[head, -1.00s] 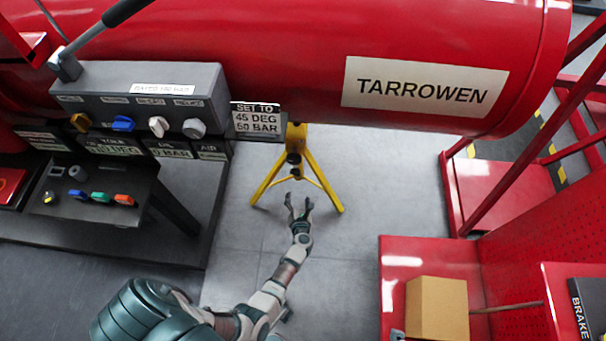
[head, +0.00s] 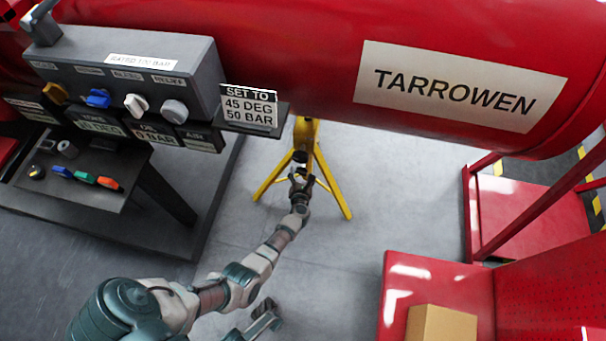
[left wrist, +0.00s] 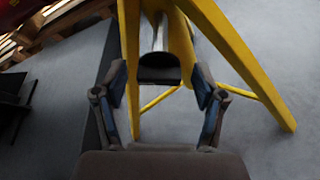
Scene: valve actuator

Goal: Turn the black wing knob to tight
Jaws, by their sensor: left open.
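The black wing knob (left wrist: 158,75) is on the yellow tripod stand (left wrist: 130,40), at the end of a shiny metal shaft. In the head view the dark knob (head: 300,157) sits below the top of the stand. My left gripper (head: 301,174) is just in front of it, partly blending with it. In the left wrist view the open fingers of my left gripper (left wrist: 160,86) are on both sides of the knob, with gaps visible. What seems to be my right gripper (head: 268,314) shows partly at the bottom; its jaws are unclear.
A red tank (head: 330,50) lies above the stand. A grey control box (head: 130,80) with several coloured knobs and a sign (head: 250,108) is on the left. A red bench (head: 440,285) with a cardboard box (head: 440,325) is at lower right. Open floor surrounds the stand.

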